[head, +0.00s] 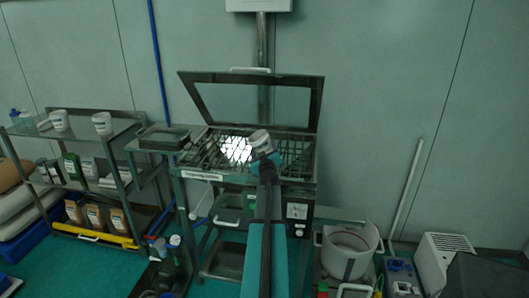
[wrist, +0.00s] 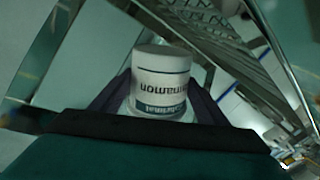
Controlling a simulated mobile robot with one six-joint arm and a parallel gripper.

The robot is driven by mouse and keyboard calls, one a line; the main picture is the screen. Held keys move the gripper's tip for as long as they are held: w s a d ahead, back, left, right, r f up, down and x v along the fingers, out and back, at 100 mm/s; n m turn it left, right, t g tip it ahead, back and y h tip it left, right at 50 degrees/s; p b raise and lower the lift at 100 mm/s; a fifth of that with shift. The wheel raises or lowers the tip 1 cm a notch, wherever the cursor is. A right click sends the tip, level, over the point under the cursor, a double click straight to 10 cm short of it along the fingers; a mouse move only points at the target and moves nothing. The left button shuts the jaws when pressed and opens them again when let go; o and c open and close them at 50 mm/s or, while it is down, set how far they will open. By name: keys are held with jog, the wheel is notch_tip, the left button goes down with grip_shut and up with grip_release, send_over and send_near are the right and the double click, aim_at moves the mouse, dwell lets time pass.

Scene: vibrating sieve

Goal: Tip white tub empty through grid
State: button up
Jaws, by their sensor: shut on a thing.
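The white tub (head: 260,141) has a dark label band and is held over the sieve, slightly tilted in the head view. In the wrist view the tub (wrist: 160,82) sits between the two dark fingers, its printed label upside down in the picture. My gripper (head: 264,160) is shut on it. The tub's opening and contents cannot be made out. The grid (head: 295,153) lies in the open sieve below and around the tub. A bright white patch (head: 236,150) shows at the grid left of the tub; I cannot tell if it is powder or light.
The sieve's framed lid (head: 318,100) stands raised behind the grid. A tray (head: 163,137) sits left of the sieve. A shelf rack (head: 120,165) with more white tubs stands further left. A large white bucket (head: 348,250) stands on the lower right.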

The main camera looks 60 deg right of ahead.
aim_at(257, 144)
jog(key=shift+w+a+f+n+b, duration=0.15)
jog(key=shift+f+n+b, duration=0.1)
jog(key=shift+n+b, duration=0.6)
jog(key=shift+w+a+f+n+b, duration=0.1)
jog(key=shift+w+f+n+b, duration=0.15)
jog(key=shift+n+b, duration=0.7)
jog(key=shift+w+a+f+n+b, duration=0.15)
jog(key=shift+f+n+b, duration=0.15)
jog(key=shift+n+b, duration=0.6)
jog(key=shift+w+a+r+n+p, duration=0.15)
jog(key=shift+r+n+p, duration=0.3)
jog(key=shift+r+n, duration=0.6)
jog(key=shift+w+a+r+n+p, duration=0.15)
jog(key=shift+r+n+p, duration=0.4)
jog(key=shift+n, duration=0.7)
jog(key=shift+w+a+r+n, duration=0.1)
jog(key=shift+w+r+n, duration=0.15)
jog(key=shift+r+n, duration=0.35)
jog(key=shift+w+a+r+n, duration=0.1)
jog(key=shift+w+r+n, duration=0.15)
jog(key=shift+n, duration=0.65)
jog(key=shift+w+a+r+n+p, duration=0.25)
jog(key=shift+w+a+r+n, duration=0.15)
jog(key=shift+n, duration=0.65)
jog(key=shift+w+a+r+n+p, duration=0.2)
jog(key=shift+w+r+n, duration=0.25)
jog(key=shift+n, duration=0.55)
jog(key=shift+w+a+r+n+p, duration=0.25)
jog(key=shift+w+n, duration=0.25)
jog(key=shift+n, duration=0.55)
